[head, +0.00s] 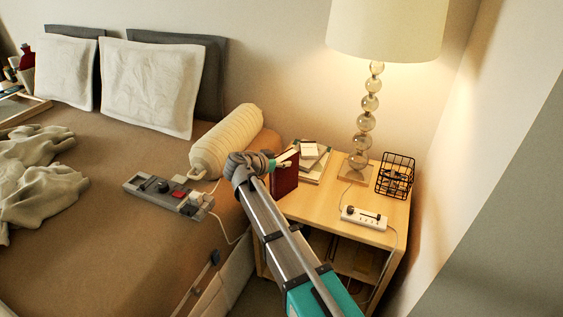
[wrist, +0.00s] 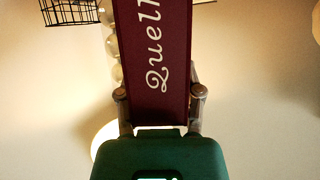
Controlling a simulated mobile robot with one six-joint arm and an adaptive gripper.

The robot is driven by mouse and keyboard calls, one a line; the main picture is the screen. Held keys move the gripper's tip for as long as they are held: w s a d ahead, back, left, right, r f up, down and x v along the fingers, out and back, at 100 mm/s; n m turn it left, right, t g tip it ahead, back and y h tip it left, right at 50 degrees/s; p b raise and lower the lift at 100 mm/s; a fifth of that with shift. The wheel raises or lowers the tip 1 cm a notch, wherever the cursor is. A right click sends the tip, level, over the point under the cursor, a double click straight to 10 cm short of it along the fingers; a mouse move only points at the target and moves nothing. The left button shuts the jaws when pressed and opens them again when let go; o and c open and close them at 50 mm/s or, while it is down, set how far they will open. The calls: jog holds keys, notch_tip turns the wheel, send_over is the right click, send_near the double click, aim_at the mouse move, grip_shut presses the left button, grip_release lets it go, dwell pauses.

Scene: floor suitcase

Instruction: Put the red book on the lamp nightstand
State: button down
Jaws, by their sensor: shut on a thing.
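The red book (head: 286,178) is dark red and stands upright in the head view, over the left side of the nightstand. My gripper (head: 278,163) is shut on it, coming in from the left. In the wrist view the book (wrist: 152,50) fills the middle, with pale lettering, between the two fingers (wrist: 159,95). The light wood nightstand (head: 325,212) carries the lamp (head: 366,103), with a stem of glass balls and a cream shade. I cannot tell whether the book's lower edge touches the nightstand top. My arm and gripper hide part of the nightstand's left edge.
A small stack of books (head: 312,157) lies behind the red book. A black wire basket (head: 395,176) and a white power strip (head: 364,217) stand on the right. The front middle of the top is clear. A bolster (head: 226,141) and a grey controller (head: 165,196) lie on the bed.

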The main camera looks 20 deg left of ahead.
jog(key=shift+f, duration=0.15)
jog(key=shift+c, duration=1.3)
grip_release()
jog(key=shift+r, duration=0.25)
jog(key=shift+s+a+r+p, duration=0.1)
jog(key=shift+s+a+p, duration=0.05)
jog(key=shift+s+p, duration=0.15)
jog(key=p+v, duration=0.4)
jog(key=v, duration=0.7)
jog(key=shift+s, duration=0.15)
jog(key=shift+a, duration=0.15)
